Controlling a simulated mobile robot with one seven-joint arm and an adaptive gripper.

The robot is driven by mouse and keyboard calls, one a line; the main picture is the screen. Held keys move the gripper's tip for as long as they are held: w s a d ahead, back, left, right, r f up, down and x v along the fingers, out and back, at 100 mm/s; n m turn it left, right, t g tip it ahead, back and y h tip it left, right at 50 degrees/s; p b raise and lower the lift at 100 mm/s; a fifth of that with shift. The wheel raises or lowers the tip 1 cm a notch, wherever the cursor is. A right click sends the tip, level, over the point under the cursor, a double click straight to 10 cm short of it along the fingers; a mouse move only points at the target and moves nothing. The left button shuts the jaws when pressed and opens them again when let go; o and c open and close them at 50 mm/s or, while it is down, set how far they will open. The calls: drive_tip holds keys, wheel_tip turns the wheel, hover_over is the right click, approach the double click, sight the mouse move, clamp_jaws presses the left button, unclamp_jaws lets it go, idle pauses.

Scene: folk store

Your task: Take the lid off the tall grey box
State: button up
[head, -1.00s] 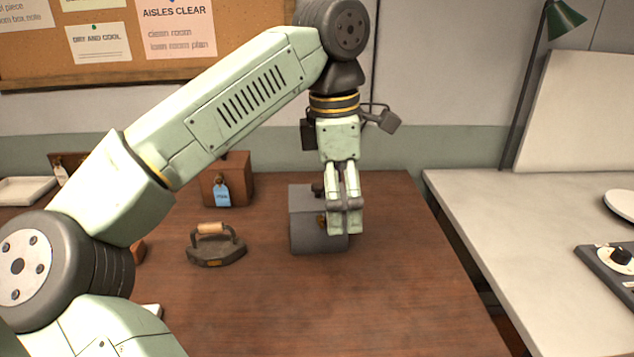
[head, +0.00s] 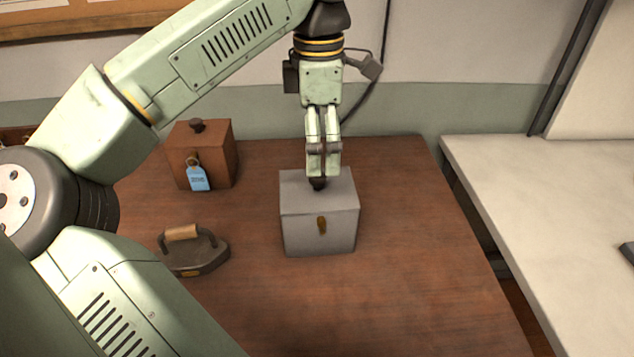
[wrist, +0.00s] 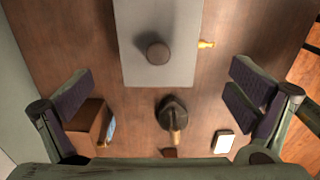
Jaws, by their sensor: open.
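The grey box (head: 320,235) stands upright on the brown table, with a brass latch (head: 322,226) on its front. Its flat lid (head: 300,190) is on, with a dark round knob (head: 318,185) on top. In the wrist view the lid (wrist: 150,20) and knob (wrist: 157,53) show from above. My gripper (head: 322,174) points down over the lid, its fingertips close above the knob in the head view. The wrist view shows my gripper (wrist: 160,95) with fingers wide apart and nothing held. I cannot tell the exact gap to the knob.
An old flat iron (head: 195,255) sits left of the grey box. A small white object (wrist: 223,142) lies on the table. The table right of the box is clear; a pale counter (head: 560,190) stands beyond.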

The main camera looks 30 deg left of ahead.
sight(317, 180)
wheel_tip(317, 180, down, 3)
drive_tip(key=shift+r, duration=0.15)
wheel_tip(317, 180, down, 5)
drive_tip(key=b, duration=0.3)
drive_tip(key=shift+a+b, duration=0.1)
drive_tip(key=shift+b, duration=0.2)
drive_tip(key=c, duration=1.9)
drive_tip(key=shift+c, duration=0.2)
